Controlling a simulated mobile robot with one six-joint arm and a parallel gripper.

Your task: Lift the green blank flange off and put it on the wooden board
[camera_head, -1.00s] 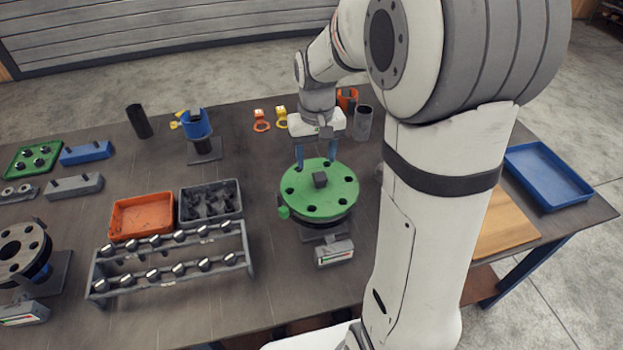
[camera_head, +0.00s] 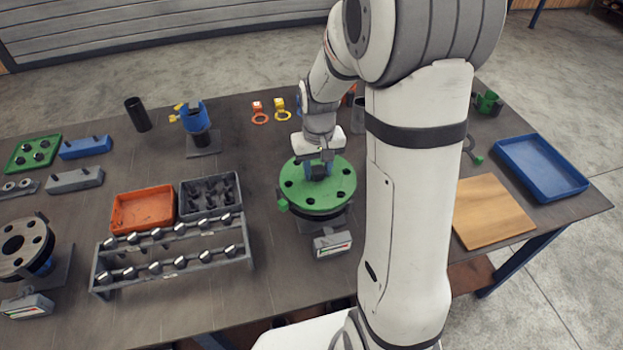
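The green blank flange (camera_head: 335,193) is a round disc with several bolt holes. It lies level on the pipe stand in the middle of the table. My gripper (camera_head: 318,172) is directly over its centre, with the blue fingers down at the dark square knob in the middle. The knob is mostly hidden by the fingers, and I cannot tell whether they are closed on it. The wooden board (camera_head: 490,212) lies flat and empty on the right of the table, to the right of my arm.
A blue tray (camera_head: 545,168) lies beyond the board at the right. A bolt rack (camera_head: 172,262), an orange bin (camera_head: 142,212) and a grey bin (camera_head: 210,197) stand left of the flange. A small gauge box (camera_head: 332,242) sits in front of the stand. My arm hides the table between flange and board.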

